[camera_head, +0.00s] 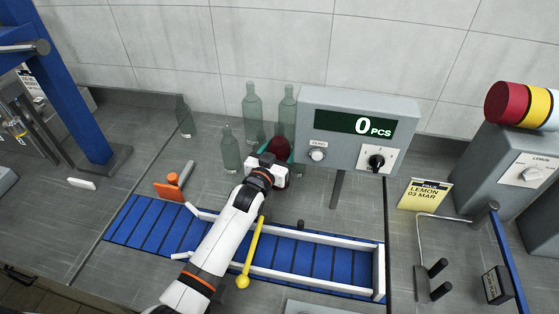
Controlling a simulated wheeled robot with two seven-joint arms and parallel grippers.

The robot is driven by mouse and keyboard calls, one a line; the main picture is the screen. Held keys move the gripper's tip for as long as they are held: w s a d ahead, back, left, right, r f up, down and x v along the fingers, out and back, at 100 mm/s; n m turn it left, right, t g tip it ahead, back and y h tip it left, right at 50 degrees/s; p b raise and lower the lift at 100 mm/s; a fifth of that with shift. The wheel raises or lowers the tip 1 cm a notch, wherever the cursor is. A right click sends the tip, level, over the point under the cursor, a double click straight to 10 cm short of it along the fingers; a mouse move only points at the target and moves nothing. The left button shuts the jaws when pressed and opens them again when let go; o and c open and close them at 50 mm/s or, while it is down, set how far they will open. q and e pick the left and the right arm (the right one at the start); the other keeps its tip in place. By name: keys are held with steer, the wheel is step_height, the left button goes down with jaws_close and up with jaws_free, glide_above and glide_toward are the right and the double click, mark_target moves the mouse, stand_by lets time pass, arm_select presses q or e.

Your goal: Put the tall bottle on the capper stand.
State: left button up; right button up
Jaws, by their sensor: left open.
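Several translucent green bottles stand at the back by the wall. Two look tall: one tall bottle (252,108) left of the display, and another tall bottle (288,108) beside the display's left edge. Two look shorter: one short bottle (230,152) in front and one short bottle (184,117) further left. My left gripper (277,160) is open, low in front of the right tall bottle. Its fingertips are mostly hidden by its own body. A dark red and teal thing (279,147) shows just beyond it, partly hidden. I cannot tell which fixture is the capper stand. My right gripper is not in view.
A grey counter display (355,128) reading 0 PCS stands right of my gripper. A blue conveyor (150,226) with white rails and a yellow rod (252,254) lies in front. A blue frame (72,95) stands left. A yellow lemon card (424,194) and grey machine (500,165) are right.

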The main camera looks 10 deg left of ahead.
arm_select(q)
steer(key=c, duration=1.1)
steer(key=shift+r, duration=0.2)
steer(key=shift+c, duration=1.2)
